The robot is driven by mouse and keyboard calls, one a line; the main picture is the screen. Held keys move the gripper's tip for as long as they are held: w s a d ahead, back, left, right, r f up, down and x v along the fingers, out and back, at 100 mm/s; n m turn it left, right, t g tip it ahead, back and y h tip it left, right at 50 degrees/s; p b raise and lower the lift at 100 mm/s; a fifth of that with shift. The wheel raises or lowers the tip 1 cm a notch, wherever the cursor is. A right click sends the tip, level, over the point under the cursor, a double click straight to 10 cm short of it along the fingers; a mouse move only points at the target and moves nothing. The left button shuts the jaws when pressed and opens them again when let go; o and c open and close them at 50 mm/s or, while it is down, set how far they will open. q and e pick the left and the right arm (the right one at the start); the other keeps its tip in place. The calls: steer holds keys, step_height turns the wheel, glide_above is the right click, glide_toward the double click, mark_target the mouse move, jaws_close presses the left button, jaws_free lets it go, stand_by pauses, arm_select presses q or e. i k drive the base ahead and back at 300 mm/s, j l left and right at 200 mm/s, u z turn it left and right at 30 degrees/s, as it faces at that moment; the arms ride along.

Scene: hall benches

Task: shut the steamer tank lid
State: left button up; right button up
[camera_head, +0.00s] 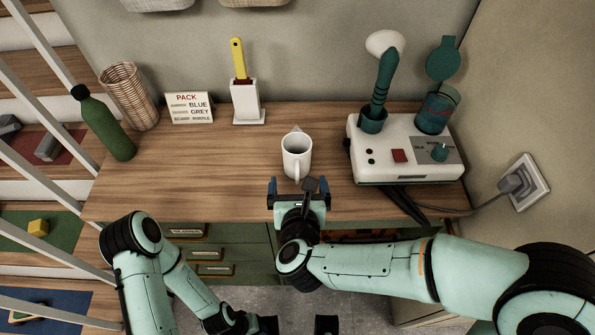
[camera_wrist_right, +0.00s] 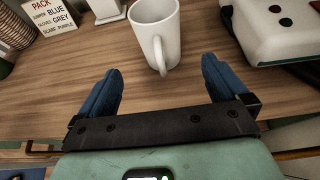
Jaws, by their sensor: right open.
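The steamer is a white box (camera_head: 408,160) at the right of the bench with a red button and a teal knob. Its dark teal tank (camera_head: 435,113) stands at the back right corner. The round teal tank lid (camera_head: 443,62) stands up open above the tank's rear. My right gripper (camera_head: 299,187) is open and empty, low over the bench's front edge, left of the steamer and well apart from the lid. Its blue fingers (camera_wrist_right: 162,88) show spread in the wrist view. My left gripper (camera_head: 297,325) is partly cut off at the bottom edge; its jaws are unclear.
A white mug (camera_head: 297,155) stands just beyond my right gripper, its handle facing it. A steamer head with teal handle (camera_head: 384,80) stands in a holder on the steamer. A green bottle (camera_head: 104,124), wicker basket (camera_head: 128,96), sign (camera_head: 190,107) and yellow-handled brush (camera_head: 238,62) stand left.

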mark_target(444, 61)
steer(key=k, duration=1)
